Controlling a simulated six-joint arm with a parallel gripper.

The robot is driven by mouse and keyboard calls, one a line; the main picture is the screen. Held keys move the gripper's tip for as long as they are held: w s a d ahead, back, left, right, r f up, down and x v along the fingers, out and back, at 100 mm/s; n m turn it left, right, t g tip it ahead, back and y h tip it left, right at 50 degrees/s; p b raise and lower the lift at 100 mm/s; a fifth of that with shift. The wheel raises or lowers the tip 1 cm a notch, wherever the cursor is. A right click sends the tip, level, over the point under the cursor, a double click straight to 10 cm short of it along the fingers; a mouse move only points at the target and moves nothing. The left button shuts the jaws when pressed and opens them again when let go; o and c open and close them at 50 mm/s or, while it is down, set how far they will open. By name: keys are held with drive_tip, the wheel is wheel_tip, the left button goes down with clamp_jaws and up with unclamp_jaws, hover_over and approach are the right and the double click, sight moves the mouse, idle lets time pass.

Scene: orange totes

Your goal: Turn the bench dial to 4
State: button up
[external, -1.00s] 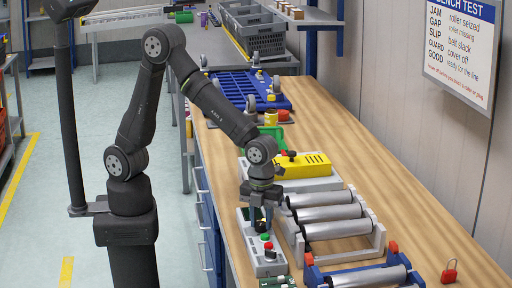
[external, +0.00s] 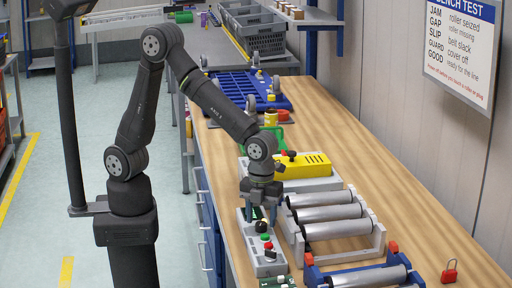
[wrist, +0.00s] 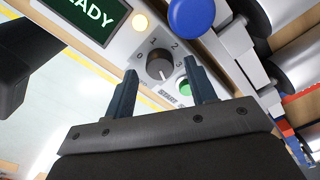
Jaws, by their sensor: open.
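The bench dial is a dark round knob (wrist: 159,65) on a light grey control panel (wrist: 125,48), with the numerals 0, 1, 2 and 3 legible around it. Where its pointer stands is too small to read surely. In the external view the dial (external: 261,227) is a small black knob on the grey control box (external: 262,262). My gripper (wrist: 160,70) is open, its two fingers on either side of the dial in the picture and apart from each other. In the external view my gripper (external: 262,215) is just above the box, with nothing held. Whether a finger touches the knob is not clear.
A roller frame (external: 335,222) stands close on the right. A red padlock (external: 450,271) lies farther right.

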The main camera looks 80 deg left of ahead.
sight(261, 223)
wheel_tip(261, 223, up, 16)
drive_tip(key=shift+r, duration=0.25)
idle(0.5)
wheel_tip(261, 223, down, 18)
drive_tip(key=shift+r, duration=0.2)
idle(0.3)
